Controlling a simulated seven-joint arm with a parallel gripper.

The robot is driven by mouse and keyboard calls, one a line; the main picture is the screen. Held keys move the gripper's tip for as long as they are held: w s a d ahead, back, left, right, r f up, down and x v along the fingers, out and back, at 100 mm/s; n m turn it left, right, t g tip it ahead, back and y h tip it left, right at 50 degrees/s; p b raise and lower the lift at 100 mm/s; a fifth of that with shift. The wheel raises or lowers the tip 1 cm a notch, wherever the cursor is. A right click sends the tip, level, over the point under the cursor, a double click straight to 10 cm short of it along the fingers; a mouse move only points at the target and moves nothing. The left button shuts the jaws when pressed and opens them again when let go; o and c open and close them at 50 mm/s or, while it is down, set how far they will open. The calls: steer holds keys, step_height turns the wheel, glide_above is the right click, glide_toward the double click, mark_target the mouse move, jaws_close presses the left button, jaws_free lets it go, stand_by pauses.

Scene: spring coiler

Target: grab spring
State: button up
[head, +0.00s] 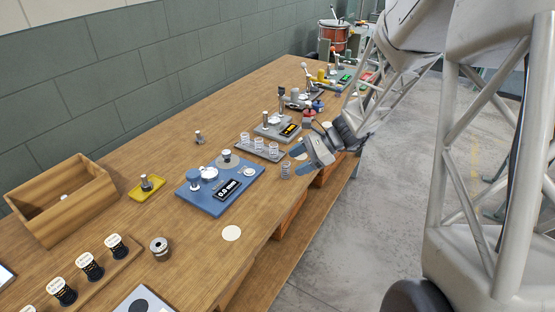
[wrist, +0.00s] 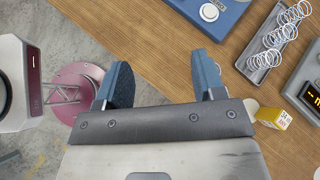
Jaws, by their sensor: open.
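Several wire coil springs are in view. Three springs (head: 258,144) stand in a row on a grey tray (head: 279,158) in the head view. They also show in the wrist view, where the nearest spring (wrist: 257,62) is to the right of my fingers. Another spring (head: 286,170) appears near the table's front edge, just below and left of my gripper in the head view; I cannot make it out in the wrist view. My gripper (head: 300,160) is open, with blue fingertips. In the wrist view nothing shows between the fingers (wrist: 163,80) except table edge and floor.
A blue device (head: 237,195) with a digital readout lies left of the tray on the wooden table (head: 200,265). A grey device with a yellow display (head: 290,129) stands behind the tray. A yellow box (wrist: 272,118) is close to my right finger in the wrist view.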

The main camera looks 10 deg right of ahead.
mark_target(286, 167)
steer(key=w+d+f+m+t, duration=0.1)
steer(key=w+f, duration=0.1)
steer(key=w+d+f+m+t+y, duration=0.1)
steer(key=w+d+f+m, duration=0.3)
steer(key=shift+w+d+f+t+y, duration=0.2)
steer(key=shift+w+f+t+y, duration=0.05)
steer(key=shift+w+t+y, duration=0.15)
steer(key=shift+x, duration=1.3)
steer(key=shift+a, duration=0.1)
steer(key=shift+x, duration=2.55)
steer(key=shift+s+f, duration=0.1)
steer(key=c, duration=1)
